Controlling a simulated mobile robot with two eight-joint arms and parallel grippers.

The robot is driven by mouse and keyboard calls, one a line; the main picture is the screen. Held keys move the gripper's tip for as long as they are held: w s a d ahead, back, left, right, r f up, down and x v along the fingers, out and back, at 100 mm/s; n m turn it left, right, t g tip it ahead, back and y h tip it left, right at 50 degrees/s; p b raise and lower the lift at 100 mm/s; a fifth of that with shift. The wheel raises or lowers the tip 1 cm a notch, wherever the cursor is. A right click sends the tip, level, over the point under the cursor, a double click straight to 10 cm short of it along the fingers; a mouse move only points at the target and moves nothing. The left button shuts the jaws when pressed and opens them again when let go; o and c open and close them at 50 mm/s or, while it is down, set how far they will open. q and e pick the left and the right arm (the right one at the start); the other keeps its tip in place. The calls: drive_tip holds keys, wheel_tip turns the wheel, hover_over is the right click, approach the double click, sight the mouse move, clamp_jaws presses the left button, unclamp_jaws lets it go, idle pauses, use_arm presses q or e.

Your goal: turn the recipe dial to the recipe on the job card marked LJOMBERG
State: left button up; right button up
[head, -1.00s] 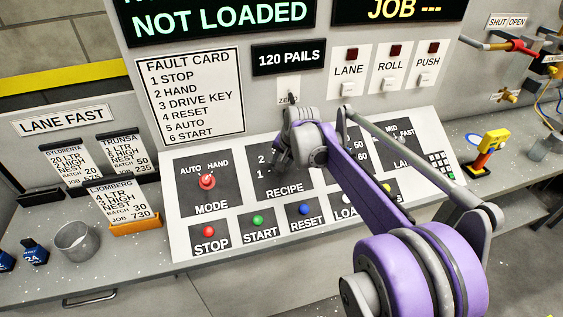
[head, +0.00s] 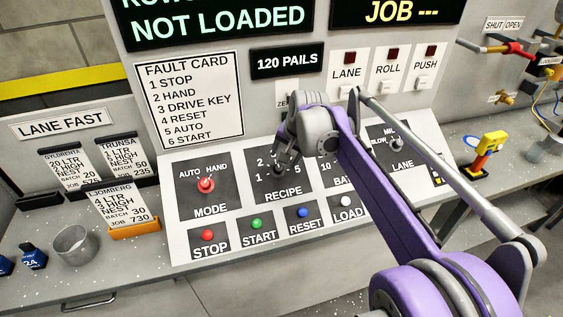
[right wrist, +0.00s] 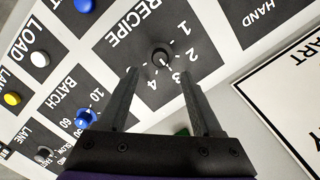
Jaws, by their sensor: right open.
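The LJOMBERG job card (head: 122,205) stands in an orange holder left of the sloped panel; it reads 4 LTR, 1 HIGH, NEST 30, and JOB 730. In the head view the dial (head: 279,171) is partly hidden by my right gripper (head: 288,158). In the right wrist view the gripper (right wrist: 158,73) is open, its fingertips spread either side of the knob, with no clear contact. My left gripper is not in view.
The red mode knob (head: 206,184) is left of the recipe dial. Stop (head: 208,235), start (head: 257,224) and reset (head: 302,212) buttons lie below. The blue batch knob (right wrist: 86,117) is beside the recipe plate. A grey cup (head: 75,244) stands at left.

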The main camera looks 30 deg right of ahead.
drive_tip(key=v, duration=0.4)
drive_tip(key=shift+r, duration=0.1)
idle(0.3)
drive_tip(key=s+a+f+n, duration=0.5)
drive_tip(key=s+a+f, duration=0.2)
drive_tip(key=s, duration=0.4)
drive_tip(key=s+a+f+n, duration=0.6)
drive_tip(key=s+a+f, duration=0.2)
drive_tip(key=s+f, duration=0.2)
drive_tip(key=shift+s+f+t, duration=0.15)
drive_tip(key=shift+s+t, duration=0.25)
drive_tip(key=shift+s, duration=0.55)
